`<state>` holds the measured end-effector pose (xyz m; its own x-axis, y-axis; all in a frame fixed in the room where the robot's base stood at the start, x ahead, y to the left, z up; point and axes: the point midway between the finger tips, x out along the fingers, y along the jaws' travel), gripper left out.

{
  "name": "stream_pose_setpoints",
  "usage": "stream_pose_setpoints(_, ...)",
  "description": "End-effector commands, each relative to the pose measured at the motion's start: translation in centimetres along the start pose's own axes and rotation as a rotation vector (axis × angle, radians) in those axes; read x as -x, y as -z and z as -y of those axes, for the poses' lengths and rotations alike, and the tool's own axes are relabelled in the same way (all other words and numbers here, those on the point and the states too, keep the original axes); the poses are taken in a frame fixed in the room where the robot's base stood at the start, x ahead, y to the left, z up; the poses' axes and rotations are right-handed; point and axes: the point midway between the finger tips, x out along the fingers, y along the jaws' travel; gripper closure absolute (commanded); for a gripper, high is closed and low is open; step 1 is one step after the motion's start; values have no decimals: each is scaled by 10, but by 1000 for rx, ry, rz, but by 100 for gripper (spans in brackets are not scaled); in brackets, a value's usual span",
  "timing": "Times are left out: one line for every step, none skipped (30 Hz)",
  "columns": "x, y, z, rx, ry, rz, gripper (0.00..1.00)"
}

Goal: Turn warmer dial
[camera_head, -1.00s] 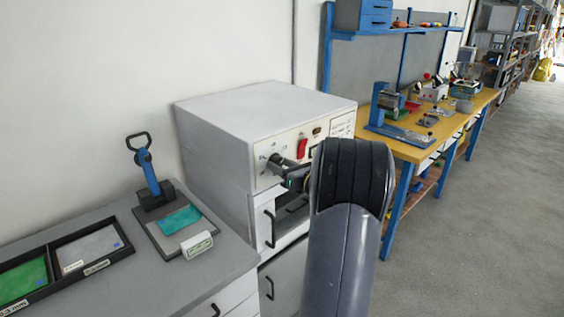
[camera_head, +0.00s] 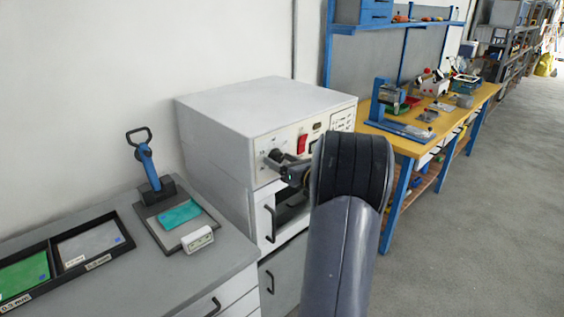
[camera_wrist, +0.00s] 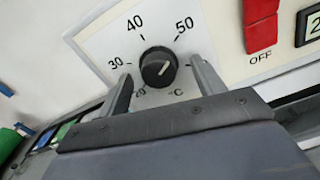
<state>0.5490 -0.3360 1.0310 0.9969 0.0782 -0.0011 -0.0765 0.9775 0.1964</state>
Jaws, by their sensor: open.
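The warmer dial (camera_wrist: 158,67) is a round black knob with a white pointer line, on a white scale plate marked 30, 40, 50 and °C. Its pointer tilts up and to the right, toward the 50 side. My gripper (camera_wrist: 162,82) is open in the wrist view, with one finger on each side of the dial; I cannot tell whether they touch it.
A red switch (camera_head: 302,144) marked OFF is right of the dial, with a small display (camera_wrist: 311,27) beyond it. A grey counter (camera_head: 130,275) at left holds a blue-handled tool (camera_head: 147,168) and sheet trays. A yellow workbench (camera_head: 440,118) stands at right.

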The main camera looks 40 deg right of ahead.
Motion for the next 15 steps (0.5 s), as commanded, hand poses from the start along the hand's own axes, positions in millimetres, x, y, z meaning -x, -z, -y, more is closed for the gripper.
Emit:
stream_pose_setpoints(0, 0, 0, 1, 0, 0, 35)
stream_pose_setpoints(0, 0, 0, 1, 0, 1, 35)
stream_pose_setpoints(0, 0, 0, 1, 0, 1, 35)
stream_pose_setpoints(1, 0, 0, 1, 0, 1, 35)
stream_pose_setpoints(2, 0, 0, 1, 0, 1, 35)
stream_pose_setpoints(5, 0, 0, 1, 1, 1, 35)
stream_pose_setpoints(8, 0, 0, 1, 1, 1, 35)
stream_pose_setpoints(13, 0, 1, 1, 1, 2, 35)
stream_pose_setpoints(19, 0, 1, 1, 3, 2, 35)
stream_pose_setpoints(24, 0, 1, 1, 4, 2, 35)
stream_pose_setpoints(30, 0, 1, 0, 4, 2, 35)
stream_pose_setpoints(39, 0, 1, 2, 4, 2, 35)
stream_pose_setpoints(45, 0, 2, 1, 5, 2, 35)
stream_pose_setpoints(52, 0, 2, 0, 5, 2, 35)
stream_pose_setpoints(60, 0, 1, 1, 4, 2, 35)
